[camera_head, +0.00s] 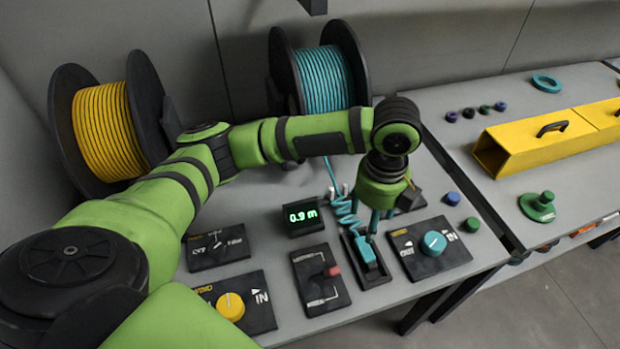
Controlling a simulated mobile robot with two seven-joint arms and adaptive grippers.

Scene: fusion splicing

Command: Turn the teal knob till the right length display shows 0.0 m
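The teal knob (433,243) sits on a dark panel marked OUT and IN, at the right of the near table. A length display (303,216) in the middle of the table reads 0.9 m in green. It is the only lit display I can see. My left gripper (371,226) points down over the dark slot holder with a teal connector, left of the teal knob and apart from it. Its fingers are small and partly overlapped, so I cannot tell whether they are open or shut. My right gripper is not in view.
A yellow knob (230,306) sits on a panel at front left. A red-handled lever panel (320,280) and the teal connector (365,250) with coiled cable lie between the knobs. Yellow (105,130) and teal (325,80) spools stand behind. A yellow trough (540,140) is at right.

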